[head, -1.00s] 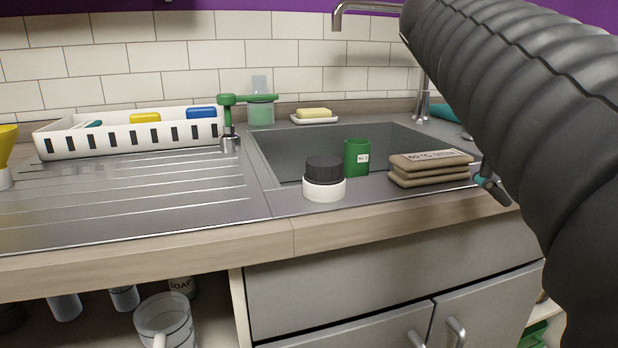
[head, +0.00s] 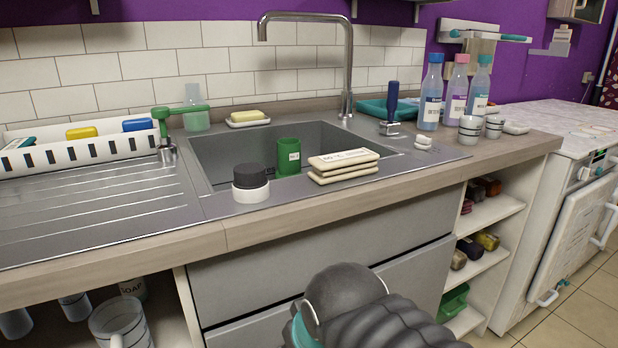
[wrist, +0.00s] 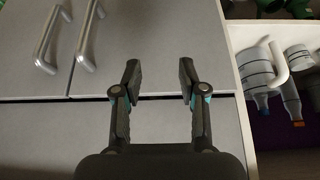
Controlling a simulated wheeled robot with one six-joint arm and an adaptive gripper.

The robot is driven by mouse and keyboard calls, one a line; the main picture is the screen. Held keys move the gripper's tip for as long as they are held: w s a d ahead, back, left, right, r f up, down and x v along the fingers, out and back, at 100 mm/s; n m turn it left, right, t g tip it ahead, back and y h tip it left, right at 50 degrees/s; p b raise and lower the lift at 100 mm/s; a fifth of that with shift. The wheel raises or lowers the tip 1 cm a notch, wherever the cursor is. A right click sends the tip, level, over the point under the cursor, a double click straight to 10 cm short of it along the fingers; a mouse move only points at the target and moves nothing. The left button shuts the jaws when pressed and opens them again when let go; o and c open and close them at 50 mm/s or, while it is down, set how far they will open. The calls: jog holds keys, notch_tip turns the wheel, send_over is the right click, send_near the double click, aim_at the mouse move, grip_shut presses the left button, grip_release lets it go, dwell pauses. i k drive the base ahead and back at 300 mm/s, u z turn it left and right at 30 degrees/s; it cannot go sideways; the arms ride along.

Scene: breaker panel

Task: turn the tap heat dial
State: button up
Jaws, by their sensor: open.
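A round black knob on a white collar (head: 250,184) stands on the front rim of the sink, left of the folded cloths. It looks like a dial, but no markings on it are readable. The chrome tap (head: 347,75) rises behind the sink, and its spout bends left over the basin. In the wrist view my gripper (wrist: 160,80) is open, with nothing between its fingers, in front of grey cabinet doors. The knob and tap are not in that view. In the head view my arm is at the bottom, below the counter edge, and its fingers are hidden.
A green-topped dispenser (head: 165,130) is to the left. Several bottles (head: 431,95) stand at the right. Cabinet handles (wrist: 46,38) stick out near my gripper.

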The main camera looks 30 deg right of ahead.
aim_at(423, 142)
jog(key=k, duration=1)
jog(key=z, duration=0.2)
jog(key=i, duration=0.7)
jog(key=z, duration=0.2)
